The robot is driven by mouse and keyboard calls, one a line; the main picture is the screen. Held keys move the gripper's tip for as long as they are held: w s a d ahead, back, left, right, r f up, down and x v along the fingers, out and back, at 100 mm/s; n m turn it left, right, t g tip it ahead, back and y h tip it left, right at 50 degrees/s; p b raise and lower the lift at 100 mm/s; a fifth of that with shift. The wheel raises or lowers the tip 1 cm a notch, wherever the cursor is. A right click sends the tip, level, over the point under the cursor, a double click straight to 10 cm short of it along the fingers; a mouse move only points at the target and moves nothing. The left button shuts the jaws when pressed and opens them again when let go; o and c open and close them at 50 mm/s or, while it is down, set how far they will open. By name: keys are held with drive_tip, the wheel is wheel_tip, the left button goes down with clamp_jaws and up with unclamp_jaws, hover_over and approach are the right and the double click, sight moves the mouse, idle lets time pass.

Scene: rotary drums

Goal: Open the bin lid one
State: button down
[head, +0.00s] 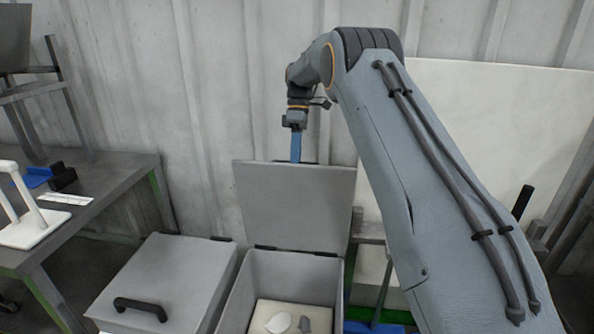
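Two grey bins stand side by side at the bottom. The right bin (235,292) has its lid (293,205) raised nearly upright on hinges at its back edge, and its inside shows. The left bin's lid (168,280) lies shut, with a black handle (140,308) near its front. My gripper (296,150) points down at the raised lid's top edge. A blue finger shows; its tip is at or behind that edge, and contact cannot be made out. Whether the fingers are apart is hidden.
A pale board with a white rounded piece (279,322) and a grey piece (304,324) lies inside the right bin. A grey table (125,190) with a white stand (30,225) is at left. A corrugated wall (215,90) rises behind. My arm covers much of the right side.

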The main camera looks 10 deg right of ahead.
drive_tip(key=shift+w+d+f+g+b, duration=0.2)
drive_tip(key=shift+w+b, duration=0.1)
drive_tip(key=shift+w, duration=0.1)
drive_tip(key=shift+w+d+f+g+b, duration=0.1)
drive_tip(key=shift+w+f+b, duration=0.15)
drive_tip(key=shift+w, duration=0.15)
drive_tip(key=c, duration=1.6)
unclamp_jaws()
drive_tip(key=shift+a+r, duration=0.1)
drive_tip(key=shift+r, duration=0.1)
drive_tip(key=shift+r, duration=0.1)
wheel_tip(320, 180, up, 10)
drive_tip(key=shift+f+b, duration=0.1)
drive_tip(key=shift+b, duration=0.3)
